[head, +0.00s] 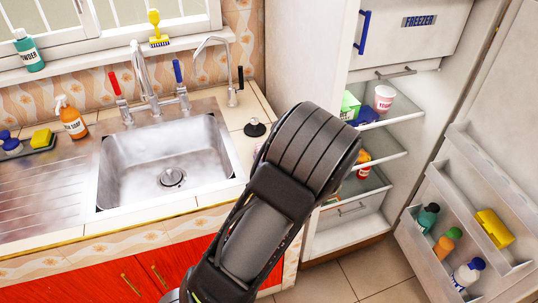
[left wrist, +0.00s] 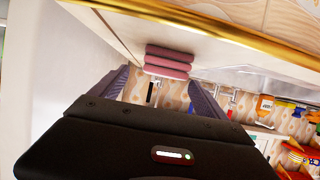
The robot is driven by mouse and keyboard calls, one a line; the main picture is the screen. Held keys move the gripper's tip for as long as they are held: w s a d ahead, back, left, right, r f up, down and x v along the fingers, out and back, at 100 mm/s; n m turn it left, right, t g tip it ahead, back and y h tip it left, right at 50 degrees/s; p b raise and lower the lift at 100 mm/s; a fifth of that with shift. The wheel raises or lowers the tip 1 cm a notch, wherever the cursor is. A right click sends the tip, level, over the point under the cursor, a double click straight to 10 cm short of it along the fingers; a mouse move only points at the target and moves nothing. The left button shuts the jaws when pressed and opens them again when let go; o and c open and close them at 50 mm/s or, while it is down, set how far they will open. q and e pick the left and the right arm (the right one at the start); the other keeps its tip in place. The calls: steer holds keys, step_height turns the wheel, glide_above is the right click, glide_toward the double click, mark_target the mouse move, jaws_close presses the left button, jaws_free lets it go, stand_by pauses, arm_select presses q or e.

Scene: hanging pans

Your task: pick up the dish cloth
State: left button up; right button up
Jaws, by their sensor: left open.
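A folded pinkish-mauve cloth (left wrist: 168,62), which looks like the dish cloth, shows in the left wrist view near the top middle. Its folds lie in stacked bands. My left gripper (left wrist: 159,88) is open, with one dark finger at each side of the picture's middle. The cloth appears beyond the fingertips and between them, and nothing is held. I cannot tell how far off it is. In the head view my dark arm fills the middle and hides the gripper and the cloth. My right gripper is not in view.
A steel sink (head: 165,165) with taps is left of my arm. A gold edge (left wrist: 215,32) crosses the wrist view.

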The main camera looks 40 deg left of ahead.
arm_select(q)
steer(key=p+x, duration=0.1)
steer(key=x, duration=0.3)
steer(key=shift+s+a, duration=0.1)
steer(key=shift+a, duration=0.15)
steer(key=shift+w+a+f, duration=0.2)
steer(key=shift+w+a, duration=0.1)
steer(key=shift+a, duration=0.05)
steer(key=shift+c, duration=0.4)
steer(key=c, duration=1.3)
